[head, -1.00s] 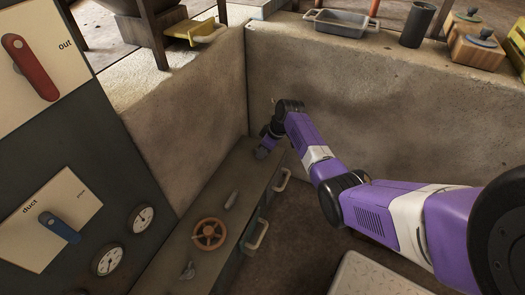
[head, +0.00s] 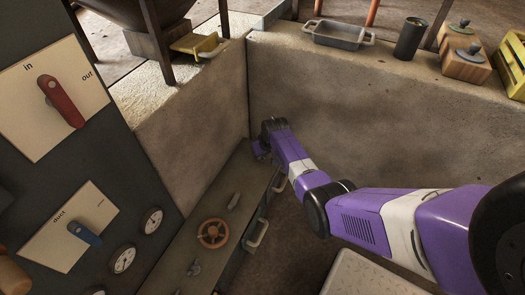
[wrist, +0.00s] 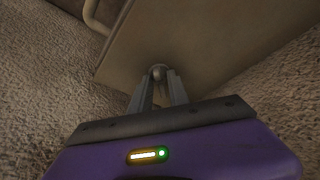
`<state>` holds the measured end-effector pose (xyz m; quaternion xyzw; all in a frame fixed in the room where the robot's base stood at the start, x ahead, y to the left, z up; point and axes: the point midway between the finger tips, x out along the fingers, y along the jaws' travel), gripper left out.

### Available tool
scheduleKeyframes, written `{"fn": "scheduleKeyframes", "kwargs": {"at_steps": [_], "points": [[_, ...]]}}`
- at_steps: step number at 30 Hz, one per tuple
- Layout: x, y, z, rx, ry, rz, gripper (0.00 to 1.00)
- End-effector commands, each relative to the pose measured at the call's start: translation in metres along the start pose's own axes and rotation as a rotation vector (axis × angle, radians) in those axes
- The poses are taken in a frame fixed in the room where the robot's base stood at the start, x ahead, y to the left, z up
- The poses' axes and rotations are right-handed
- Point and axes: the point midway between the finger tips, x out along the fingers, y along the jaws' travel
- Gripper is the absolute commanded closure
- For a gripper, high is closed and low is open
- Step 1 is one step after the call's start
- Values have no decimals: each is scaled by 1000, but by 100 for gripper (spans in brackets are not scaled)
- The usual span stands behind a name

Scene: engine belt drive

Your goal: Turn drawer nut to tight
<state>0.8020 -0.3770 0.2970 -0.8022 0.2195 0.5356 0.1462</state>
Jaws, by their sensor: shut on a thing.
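The drawer nut (wrist: 158,71) is a small dark round knob on the flat brown face of the cabinet (wrist: 205,45) in the wrist view. My gripper (wrist: 159,80) has its two grey fingers closed on it, one on each side. The fingertips hide part of the nut, and I cannot read how tight it is. In the head view my arm reaches down to the far end of the low cabinet (head: 190,262), near the wall corner. The nut and fingertips cannot be made out there.
An orange-brown hand wheel (head: 212,234) and small levers sit on the cabinet top. Drawer handles (head: 257,235) stick out from its right side. A panel with a red lever (head: 62,103), a blue lever (head: 85,234) and dials stands at left. A wall (head: 370,110) rises behind my arm.

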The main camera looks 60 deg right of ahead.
Motion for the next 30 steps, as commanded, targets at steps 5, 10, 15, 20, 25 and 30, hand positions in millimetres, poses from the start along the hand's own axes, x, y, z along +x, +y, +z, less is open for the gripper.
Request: {"fn": "scheduleKeyframes", "kwargs": {"at_steps": [5, 10, 15, 20, 25, 30], "points": [[0, -3, 0, 149, -2, 63, 100], [1, -4, 0, 299, -2, 125, 100], [3, -5, 0, 447, -1, 186, 100], [4, -6, -1, 574, -1, 238, 100], [4, -6, 0, 686, -3, 284, 100], [4, -6, -1, 766, -2, 317, 100]]}}
